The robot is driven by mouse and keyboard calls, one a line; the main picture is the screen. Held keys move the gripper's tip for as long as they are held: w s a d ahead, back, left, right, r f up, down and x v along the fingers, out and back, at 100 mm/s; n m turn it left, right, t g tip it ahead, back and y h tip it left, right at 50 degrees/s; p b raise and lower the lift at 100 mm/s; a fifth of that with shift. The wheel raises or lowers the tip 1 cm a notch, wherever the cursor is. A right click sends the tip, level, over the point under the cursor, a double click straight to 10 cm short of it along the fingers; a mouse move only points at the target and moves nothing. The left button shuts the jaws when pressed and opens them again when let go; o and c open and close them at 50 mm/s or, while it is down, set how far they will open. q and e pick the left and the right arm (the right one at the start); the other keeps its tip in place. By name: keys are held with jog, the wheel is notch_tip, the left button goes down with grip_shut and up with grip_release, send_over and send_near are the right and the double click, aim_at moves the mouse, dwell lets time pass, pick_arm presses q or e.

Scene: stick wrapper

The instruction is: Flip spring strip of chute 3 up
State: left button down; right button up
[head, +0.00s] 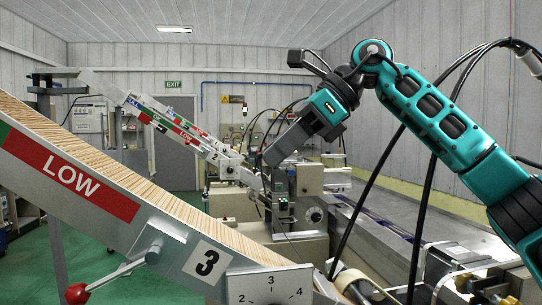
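Chute 3 (160,215) slopes down from upper left to lower right in the head view, filled with a row of thin wooden sticks (120,150). Its side carries a black 3 label (208,262) and a red LOW band (72,178). I cannot pick out the spring strip with certainty. My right gripper (272,158) hangs in the air beyond the chute's lower part, pointing down and left, apart from the chute as far as I can see. It is seen from the side, so its finger gap does not show. My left gripper is not in view.
A red-knobbed lever (78,293) and a numbered dial plate (270,287) sit on the chute's near side. Chute 2 (180,128) stands behind, with machine blocks (297,180) near my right gripper. A metal conveyor bed (385,232) runs at right. Green floor (110,260) is open at lower left.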

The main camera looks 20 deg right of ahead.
jog(key=p+v, duration=0.1)
jog(key=v, duration=1)
jog(key=shift+a+f, duration=0.1)
